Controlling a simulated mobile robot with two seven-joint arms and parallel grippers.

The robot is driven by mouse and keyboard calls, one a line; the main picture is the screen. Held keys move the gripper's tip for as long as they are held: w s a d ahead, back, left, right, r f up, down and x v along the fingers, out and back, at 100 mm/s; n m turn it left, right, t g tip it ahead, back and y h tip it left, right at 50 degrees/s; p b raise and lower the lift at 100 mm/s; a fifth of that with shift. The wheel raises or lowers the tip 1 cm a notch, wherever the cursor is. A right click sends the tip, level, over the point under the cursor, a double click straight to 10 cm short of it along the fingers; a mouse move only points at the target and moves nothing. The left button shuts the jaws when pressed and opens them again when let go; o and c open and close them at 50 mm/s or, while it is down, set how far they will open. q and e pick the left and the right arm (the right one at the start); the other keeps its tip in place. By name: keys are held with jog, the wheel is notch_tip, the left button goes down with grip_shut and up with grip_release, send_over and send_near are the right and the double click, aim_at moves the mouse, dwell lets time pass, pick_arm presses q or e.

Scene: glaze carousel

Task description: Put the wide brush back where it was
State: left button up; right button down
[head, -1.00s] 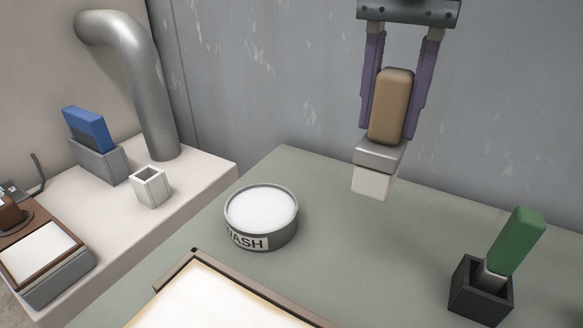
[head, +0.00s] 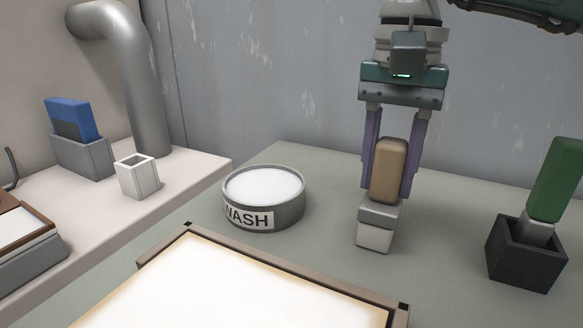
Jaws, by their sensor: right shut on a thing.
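The wide brush (head: 389,172) has a tan handle, a grey metal collar and a pale bristle block at its lower end. My right gripper (head: 391,182) is shut on its handle from above and holds it upright with the bristles down. The brush is at the right of the wash bowl, over the green-grey table; I cannot tell whether its bristles touch the surface. A small white square holder (head: 137,178) stands empty on the pale side table at the left. My left gripper is not in view.
The round WASH bowl (head: 288,214) holds white content. A framed pale panel (head: 268,262) lies in front. At the right a dark holder (head: 525,268) holds a green-handled brush (head: 556,180). At the left a grey holder (head: 84,158) holds a blue item (head: 71,118), near a large grey pipe (head: 138,85).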

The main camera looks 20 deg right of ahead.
jog(key=shift+f, duration=0.1)
jog(key=shift+c, duration=2.2)
grip_release()
jog(key=shift+r, duration=0.2)
notch_tip(320, 180, up, 12)
jog(key=shift+f+p, duration=0.25)
jog(key=shift+p, duration=0.35)
jog(key=shift+d+r, duration=0.1)
jog(key=shift+r, duration=0.15)
